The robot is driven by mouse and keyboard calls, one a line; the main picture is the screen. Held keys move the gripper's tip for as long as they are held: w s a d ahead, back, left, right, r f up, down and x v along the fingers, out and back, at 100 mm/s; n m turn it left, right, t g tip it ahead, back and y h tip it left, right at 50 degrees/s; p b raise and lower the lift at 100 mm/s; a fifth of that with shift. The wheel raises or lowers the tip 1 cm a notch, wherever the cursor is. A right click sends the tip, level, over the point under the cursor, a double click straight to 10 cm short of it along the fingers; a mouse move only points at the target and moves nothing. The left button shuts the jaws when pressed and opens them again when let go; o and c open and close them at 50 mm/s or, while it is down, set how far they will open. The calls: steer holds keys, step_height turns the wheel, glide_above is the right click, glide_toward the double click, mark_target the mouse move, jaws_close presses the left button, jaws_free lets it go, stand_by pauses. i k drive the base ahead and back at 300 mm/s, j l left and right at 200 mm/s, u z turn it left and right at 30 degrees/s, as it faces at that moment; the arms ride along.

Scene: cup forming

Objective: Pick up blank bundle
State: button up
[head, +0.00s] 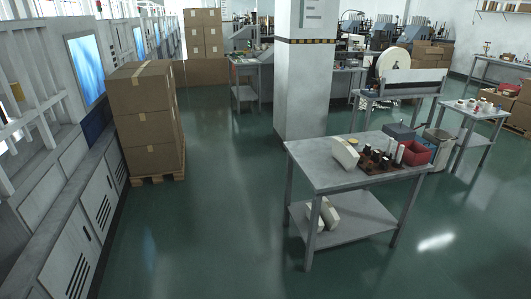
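My gripper and arm do not show in this view.
Beside the bundle are dark and white bottles (398,153), a red bin (417,153) and a grey box (401,131). A white pillar (302,80) stands behind the table. Stacked cartons (146,115) stand on a pallet at left. The green floor (210,200) between is clear.

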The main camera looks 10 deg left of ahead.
mark_target(342, 150)
steer(key=i, duration=0.55)
steer(key=i+l+u, duration=0.1)
steer(key=i, duration=0.45)
steer(key=i+l+u, duration=0.1)
steer(key=i, duration=0.4)
steer(key=i+l, duration=0.2)
steer(key=i, duration=0.35)
steer(key=i+l+u, duration=0.1)
steer(key=i, duration=0.45)
steer(key=i+l, duration=0.25)
steer(key=i, duration=0.25)
steer(key=j+u, duration=0.05)
